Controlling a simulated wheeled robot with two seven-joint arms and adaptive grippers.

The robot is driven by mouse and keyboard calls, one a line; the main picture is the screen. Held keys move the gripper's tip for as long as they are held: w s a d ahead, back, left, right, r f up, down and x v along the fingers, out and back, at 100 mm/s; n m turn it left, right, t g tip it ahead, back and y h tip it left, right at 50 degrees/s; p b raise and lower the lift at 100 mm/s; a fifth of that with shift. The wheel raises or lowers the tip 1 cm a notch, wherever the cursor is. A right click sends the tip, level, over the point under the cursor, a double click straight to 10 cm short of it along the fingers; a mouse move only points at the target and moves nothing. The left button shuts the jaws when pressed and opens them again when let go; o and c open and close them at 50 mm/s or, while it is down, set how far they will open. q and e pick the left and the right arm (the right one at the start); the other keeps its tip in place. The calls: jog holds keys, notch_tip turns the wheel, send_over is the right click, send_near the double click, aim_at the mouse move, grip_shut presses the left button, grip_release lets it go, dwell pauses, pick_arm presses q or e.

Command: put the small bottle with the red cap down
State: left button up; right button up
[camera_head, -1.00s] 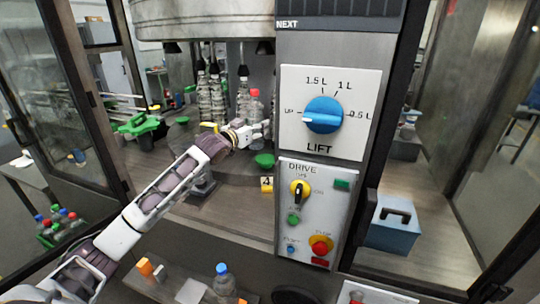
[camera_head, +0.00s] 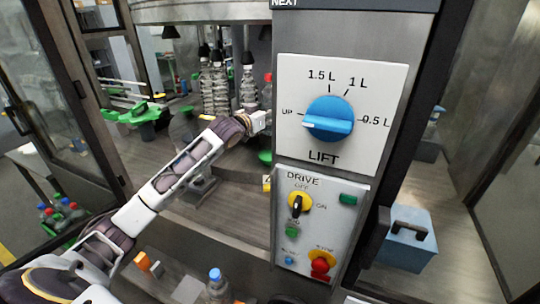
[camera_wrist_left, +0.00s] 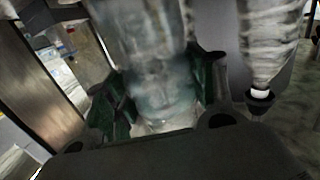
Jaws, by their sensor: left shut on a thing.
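The small clear bottle (camera_head: 267,92) with the red cap stands upright inside the machine in the head view, partly hidden behind the edge of the control panel. My left gripper (camera_head: 258,122) is at its lower part, its fingertips also partly out of sight. In the left wrist view a blurred clear bottle (camera_wrist_left: 155,75) is between the dark green finger pads of my left gripper (camera_wrist_left: 160,92), which is shut on it. Its cap is outside that view, and whether its base touches a surface cannot be told. My right gripper is not in view.
Clear bottles (camera_head: 220,88) stand left of the held one, under the machine's heads. A green part (camera_head: 265,157) lies below the gripper. The control panel (camera_head: 322,235) closes off the right side. A blue-capped bottle (camera_head: 217,287) stands at the front; a blue toolbox (camera_head: 408,240) is at right.

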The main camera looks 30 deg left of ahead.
aim_at(269, 126)
pick_arm(q)
jog(key=shift+f+p, duration=0.4)
jog(key=shift+f, duration=2.6)
jog(key=shift+f, duration=1.9)
jog(key=shift+f, duration=0.1)
jog(key=o, duration=1.4)
jog(key=shift+f, duration=0.1)
